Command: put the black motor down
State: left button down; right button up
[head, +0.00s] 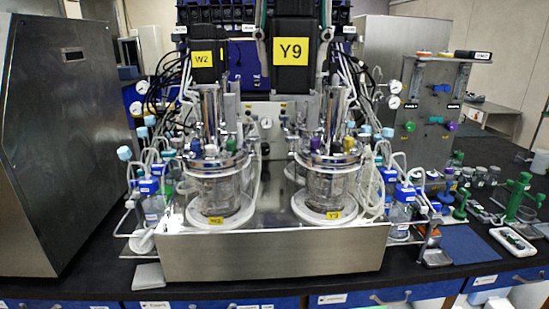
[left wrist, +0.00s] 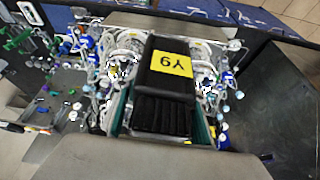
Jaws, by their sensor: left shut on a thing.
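The black motor (head: 291,78) carries a yellow Y9 label and hangs upright at the top middle of the head view. It appears between the two glass vessels, nearer the right one. My left gripper (head: 293,36) is shut on it, with a finger along each side. In the left wrist view the motor (left wrist: 165,88) fills the middle, its label upside down, between the teal fingers of the left gripper (left wrist: 163,112). The Y9 vessel (head: 330,185) stands on the right of the steel base. The motor's underside contact cannot be told. My right gripper is not in view.
A second motor (head: 208,55), labelled W2, sits above the W2 vessel (head: 218,185). Tubes and bottles crowd both sides of the steel base (head: 275,255). A steel cabinet (head: 60,140) stands at left. A blue mat (head: 462,243) on the black bench at right looks bare.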

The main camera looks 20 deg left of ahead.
pick_arm(q)
jog(key=w+a+f+m, duration=0.1)
jog(key=a+f, duration=0.3)
jog(key=f, duration=0.5)
jog(key=w+a+f+m+h, duration=0.1)
jog(key=w+a+f, duration=0.2)
jog(key=f, duration=0.7)
jog(key=w+a+f+m, duration=0.1)
jog(key=w+a+f, duration=0.2)
jog(key=f, duration=0.7)
jog(key=shift+a+f+m, duration=0.2)
jog(key=shift+a+m, duration=0.1)
jog(key=shift+a, duration=0.6)
